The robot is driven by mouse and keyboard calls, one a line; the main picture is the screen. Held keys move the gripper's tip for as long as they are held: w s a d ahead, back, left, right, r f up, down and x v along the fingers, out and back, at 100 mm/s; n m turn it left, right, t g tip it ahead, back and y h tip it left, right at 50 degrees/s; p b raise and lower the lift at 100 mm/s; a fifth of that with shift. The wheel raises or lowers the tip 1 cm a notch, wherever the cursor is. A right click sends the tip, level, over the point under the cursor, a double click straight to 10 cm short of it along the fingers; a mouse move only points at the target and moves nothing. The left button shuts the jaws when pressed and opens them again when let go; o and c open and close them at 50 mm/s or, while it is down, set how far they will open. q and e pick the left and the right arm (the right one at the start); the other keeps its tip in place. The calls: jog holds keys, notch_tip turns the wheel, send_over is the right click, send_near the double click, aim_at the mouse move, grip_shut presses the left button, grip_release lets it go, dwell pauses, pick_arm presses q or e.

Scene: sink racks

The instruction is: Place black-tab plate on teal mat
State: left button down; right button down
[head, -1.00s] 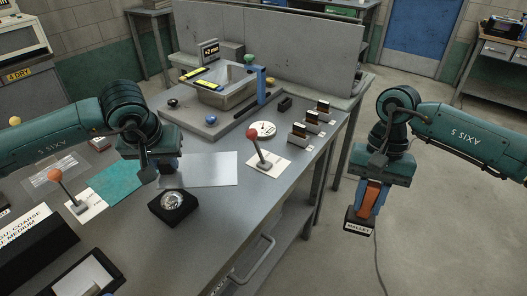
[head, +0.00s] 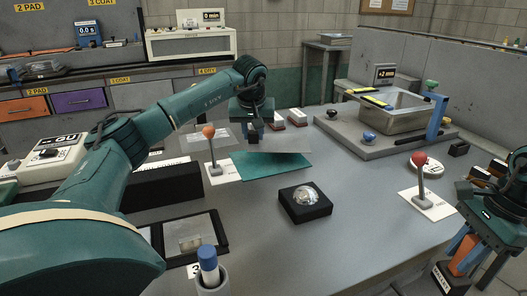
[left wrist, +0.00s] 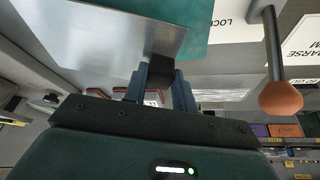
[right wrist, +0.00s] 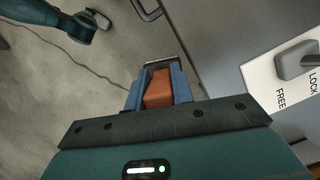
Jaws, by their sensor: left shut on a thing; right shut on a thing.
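The grey metal plate (head: 285,144) is level over the far part of the teal mat (head: 270,168). I cannot tell whether it touches the mat. My left gripper (head: 252,136) is shut on the plate's black tab (left wrist: 161,68) at the plate's left end. In the left wrist view the plate (left wrist: 95,28) covers part of the mat (left wrist: 190,22). My right gripper (head: 470,242) is shut on the orange handle of a mallet (head: 442,280); the handle also shows in the right wrist view (right wrist: 159,90). The mallet hangs beyond the table's right edge.
An orange-knobbed lever (head: 211,150) stands just left of the mat. A black block with a clear dome (head: 305,197) is in front of the mat. A red-knobbed lever (head: 420,180) stands at right. A sink basin (head: 395,112) is at the back right.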

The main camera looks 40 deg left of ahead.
aim_at(253, 141)
pick_arm(q)
notch_tip(253, 141, down, 4)
jog(key=shift+f+b, duration=0.15)
jog(key=shift+b, duration=0.15)
pick_arm(e)
jog(key=shift+f, duration=0.35)
pick_arm(q)
jog(key=c, duration=1.1)
grip_release()
jog(key=shift+f, duration=0.1)
jog(key=p+v, duration=0.1)
jog(key=v, duration=1)
jog(key=shift+d, duration=0.1)
pick_arm(e)
jog(key=shift+r, duration=0.8)
jog(key=shift+p, duration=0.3)
pick_arm(q)
jog(key=shift+s+d+r, duration=0.15)
jog(key=shift+s+r, duration=0.05)
jog(key=shift+r, duration=0.4)
